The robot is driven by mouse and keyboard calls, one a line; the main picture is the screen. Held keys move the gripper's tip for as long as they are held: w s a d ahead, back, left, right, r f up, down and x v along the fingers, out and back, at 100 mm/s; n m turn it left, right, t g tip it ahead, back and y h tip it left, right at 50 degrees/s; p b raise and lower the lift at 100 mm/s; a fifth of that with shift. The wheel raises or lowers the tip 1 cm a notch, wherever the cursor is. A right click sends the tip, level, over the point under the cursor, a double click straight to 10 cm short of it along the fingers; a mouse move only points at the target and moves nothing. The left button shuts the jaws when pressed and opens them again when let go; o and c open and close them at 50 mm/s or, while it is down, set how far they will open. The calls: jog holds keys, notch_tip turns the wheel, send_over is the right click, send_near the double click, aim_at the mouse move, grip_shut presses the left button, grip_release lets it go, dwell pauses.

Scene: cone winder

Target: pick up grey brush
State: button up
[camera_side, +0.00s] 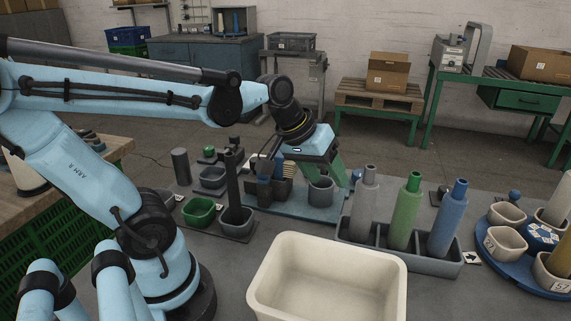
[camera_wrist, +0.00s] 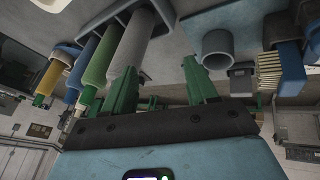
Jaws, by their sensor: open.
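I cannot single out the grey brush with certainty. A grey cup (camera_side: 321,191) stands on the blue tray (camera_side: 296,207); it shows also in the wrist view (camera_wrist: 217,47). Beside it is a dark block with pale slats (camera_side: 283,190), which shows in the wrist view too (camera_wrist: 294,75). A blue upright piece (camera_side: 264,190) stands to its left. My gripper (camera_side: 338,172) is above the right part of the tray, near the grey cup. In the wrist view its green fingers (camera_wrist: 160,78) are spread apart with nothing between them.
A grey rack (camera_side: 405,259) to the right holds grey, green and blue cones upright. A large cream bin (camera_side: 327,278) stands in front. A tall dark post (camera_side: 234,180) and a green bin (camera_side: 199,212) are to the left. A blue turntable (camera_side: 520,275) is far right.

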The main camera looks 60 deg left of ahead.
jog(key=w+a+n+h, duration=0.5)
jog(key=w+a+n, duration=0.5)
jog(key=a+n, duration=0.3)
jog(key=s+a+f+n+t+h, duration=0.1)
jog(key=a+f+n+t+h, duration=0.15)
jog(key=a+n, duration=0.4)
jog(key=s+a+f+n+t+h, duration=0.1)
jog(key=a+f+n, duration=0.25)
jog(key=a, duration=0.65)
jog(key=shift+m, duration=0.5)
jog(key=x, duration=0.7)
jog(key=shift+a+f, duration=0.15)
jog(key=shift+f, duration=0.25)
jog(key=x, duration=0.5)
jog(key=shift+s+d, duration=0.15)
jog(key=shift+d, duration=0.15)
jog(key=c, duration=1.1)
jog(key=shift+o, duration=0.2)
jog(key=shift+r, duration=0.15)
